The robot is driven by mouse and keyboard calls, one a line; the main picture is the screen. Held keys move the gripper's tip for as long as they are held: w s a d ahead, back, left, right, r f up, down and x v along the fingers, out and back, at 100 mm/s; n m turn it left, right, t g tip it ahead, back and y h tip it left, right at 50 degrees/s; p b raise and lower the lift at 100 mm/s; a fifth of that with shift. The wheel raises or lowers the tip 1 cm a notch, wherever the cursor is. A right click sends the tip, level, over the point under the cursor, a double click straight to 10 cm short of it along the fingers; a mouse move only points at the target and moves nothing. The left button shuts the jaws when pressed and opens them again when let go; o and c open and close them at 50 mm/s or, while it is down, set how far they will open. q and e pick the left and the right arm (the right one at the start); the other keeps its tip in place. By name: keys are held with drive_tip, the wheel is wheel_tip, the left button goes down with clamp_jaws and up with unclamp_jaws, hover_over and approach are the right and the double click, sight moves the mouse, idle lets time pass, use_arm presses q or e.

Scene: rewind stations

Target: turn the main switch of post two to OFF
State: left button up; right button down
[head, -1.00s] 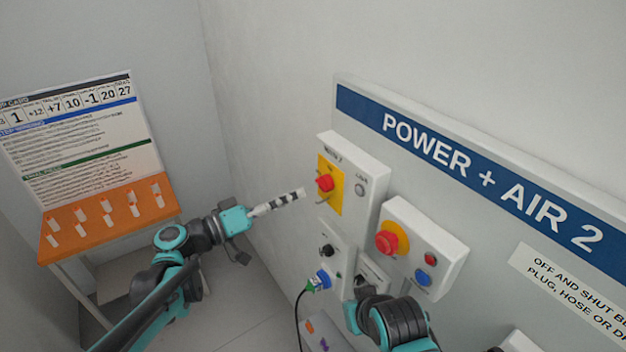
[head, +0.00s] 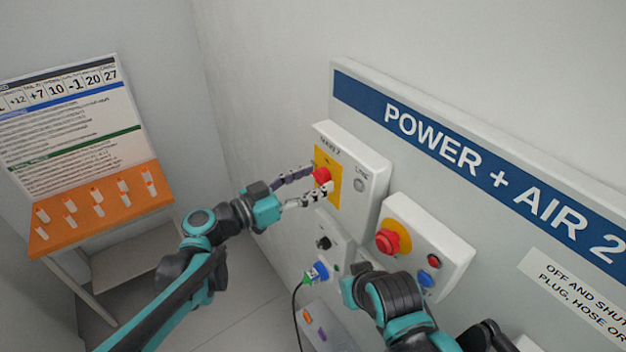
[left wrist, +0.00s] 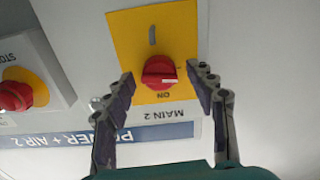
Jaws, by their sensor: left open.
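The main switch of post two is a red knob (head: 321,176) on a yellow plate (head: 333,186), on a white box (head: 365,165) on the wall panel. In the left wrist view the red knob (left wrist: 159,72) sits on its yellow plate (left wrist: 158,30), with ON and MAIN 2 upside down beneath it. My left gripper (head: 310,185) is open, its fingers on either side of the knob in the head view. In the left wrist view the gripper (left wrist: 168,85) straddles the knob with gaps on both sides. My right arm shows at the bottom; its fingertips cannot be made out.
A box with a red mushroom button (head: 388,241) on a yellow ring is to the lower right; it also shows in the left wrist view (left wrist: 15,96). Below the switch are a black knob (head: 324,243) and a plugged cable (head: 316,272). An orange rack (head: 100,205) stands left.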

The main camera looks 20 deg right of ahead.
use_arm(q)
drive_tip(key=shift+d, duration=0.1)
drive_tip(key=c, duration=1.1)
drive_tip(key=shift+n+b, duration=0.3)
drive_tip(key=shift+n, duration=0.7)
drive_tip(key=shift+c, duration=0.2)
drive_tip(key=o, duration=1.1)
drive_tip(key=shift+o, duration=0.2)
